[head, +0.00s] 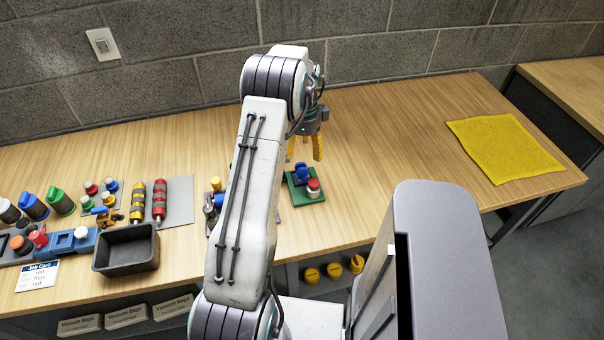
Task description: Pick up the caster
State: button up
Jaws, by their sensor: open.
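My gripper (306,147), with yellow fingers, is open over the bench, just behind and above a small green base (309,198). On that base stand a small blue piece (303,172) and a red-topped white knob (314,188). The blue piece may be a caster, but it is too small to be sure. The fingers appear empty; whether they touch anything cannot be told. A small yellow piece with dark parts (108,217) at the left also looks somewhat like a caster. My arm hides part of the bench left of the gripper.
A black bin (126,249), a job card (37,276), a blue block (72,242) and several coloured cylinders and knobs crowd the bench's left. A yellow cloth (504,147) lies at the right. The wooden bench (400,130) between gripper and cloth is clear. A brick wall stands behind.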

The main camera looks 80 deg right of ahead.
aim_at(302, 165)
jog(key=shift+f, duration=0.3)
jog(key=shift+w+a+f+p, duration=0.15)
jog(key=shift+f+p, duration=0.4)
jog(key=shift+f, duration=1.15)
jog(key=shift+w+f+p, duration=0.1)
jog(key=shift+f+p, duration=0.4)
jog(key=shift+f, duration=1.2)
jog(key=shift+c, duration=0.4)
jog(key=c, duration=1.2)
